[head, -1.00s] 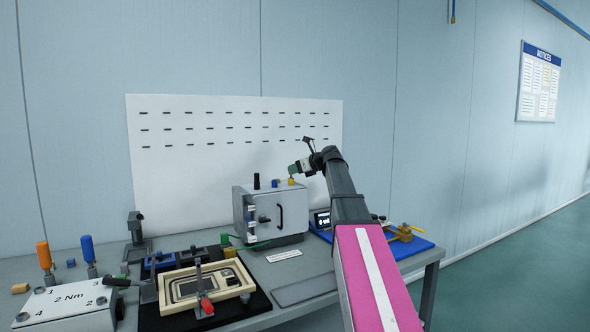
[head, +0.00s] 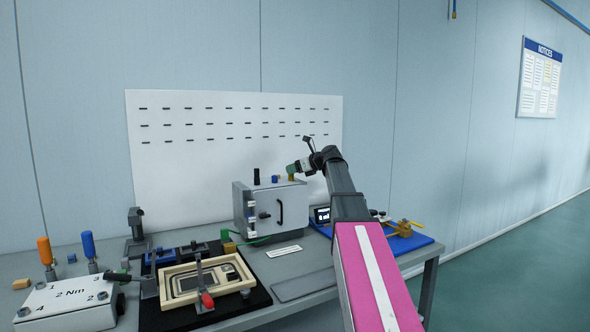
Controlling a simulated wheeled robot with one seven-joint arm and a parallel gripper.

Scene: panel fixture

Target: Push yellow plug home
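The yellow plug (head: 291,178) stands on top of the grey panel box (head: 262,212), near its right end. Only a small part of it shows, just under my gripper. My gripper (head: 291,170) reaches in from the right and is at the top of the plug, touching it or very close. The view is too small to tell whether the fingers are open or shut. A blue plug (head: 275,179) and a taller black plug (head: 256,176) stand on the box to the left. How deep the yellow plug sits cannot be made out.
The box front has a dark door handle (head: 280,212). A white perforated board (head: 180,185) stands behind. A framed fixture (head: 172,275) with a red-tipped clamp lies at front left. A blue mat (head: 415,241) with a yellow part lies right. The grey pad (head: 305,286) in front is clear.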

